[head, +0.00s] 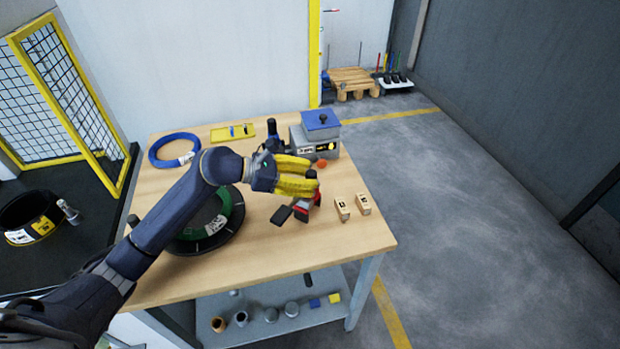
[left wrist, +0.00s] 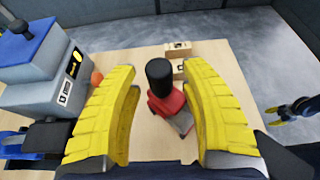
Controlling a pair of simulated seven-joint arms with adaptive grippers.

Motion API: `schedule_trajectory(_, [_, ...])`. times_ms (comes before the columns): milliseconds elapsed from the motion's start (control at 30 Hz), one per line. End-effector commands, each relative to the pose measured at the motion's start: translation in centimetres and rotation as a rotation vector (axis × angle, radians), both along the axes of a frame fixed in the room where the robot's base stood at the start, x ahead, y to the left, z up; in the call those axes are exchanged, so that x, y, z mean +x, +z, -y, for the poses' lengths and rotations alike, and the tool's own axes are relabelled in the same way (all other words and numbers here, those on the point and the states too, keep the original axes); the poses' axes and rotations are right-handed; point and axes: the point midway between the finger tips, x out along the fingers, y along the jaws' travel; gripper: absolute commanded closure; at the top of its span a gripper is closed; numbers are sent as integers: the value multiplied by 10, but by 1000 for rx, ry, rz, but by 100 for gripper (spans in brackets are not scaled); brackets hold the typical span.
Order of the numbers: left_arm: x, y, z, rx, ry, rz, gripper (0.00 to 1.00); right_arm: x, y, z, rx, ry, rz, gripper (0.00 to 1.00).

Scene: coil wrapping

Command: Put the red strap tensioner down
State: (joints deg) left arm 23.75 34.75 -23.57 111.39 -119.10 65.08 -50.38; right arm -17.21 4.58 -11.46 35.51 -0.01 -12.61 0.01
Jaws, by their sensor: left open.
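The red strap tensioner (head: 302,206) stands on the wooden table near its right side, with a black handle pointing up. My left gripper (head: 312,180) is over it, its yellow fingers spread. In the left wrist view the tensioner (left wrist: 168,102) shows between the two open fingers, with a visible gap on each side. It appears to rest on the table top. My right gripper (left wrist: 279,112) shows small at the right edge of the left wrist view, away from the tensioner; its opening is too small to tell.
Two small wooden blocks (head: 352,207) stand right of the tensioner. A grey box with a blue lid (head: 318,138) is behind it, beside a small orange-red object (head: 321,163). A green coil on a black reel (head: 215,225) and a blue coil (head: 160,147) lie left. The table's front right corner is clear.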

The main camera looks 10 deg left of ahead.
Motion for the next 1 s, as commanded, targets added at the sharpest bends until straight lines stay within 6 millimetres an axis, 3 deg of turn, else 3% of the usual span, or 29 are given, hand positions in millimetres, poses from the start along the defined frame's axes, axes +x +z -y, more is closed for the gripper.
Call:
schedule_trajectory(500, [-34, 31, -70, 3, 2, -1, 55, 1, 0, -1, 1, 0, 1, 47])
schedule_trajectory(700, [-41, 38, -86, 2, 0, -1, 55, 1, 0, -1, 1, -1, 1, 47])
schedule_trajectory(1000, [-45, 42, -92, 1, 0, 0, 55, 1, 0, -1, 1, 0, 1, 47])
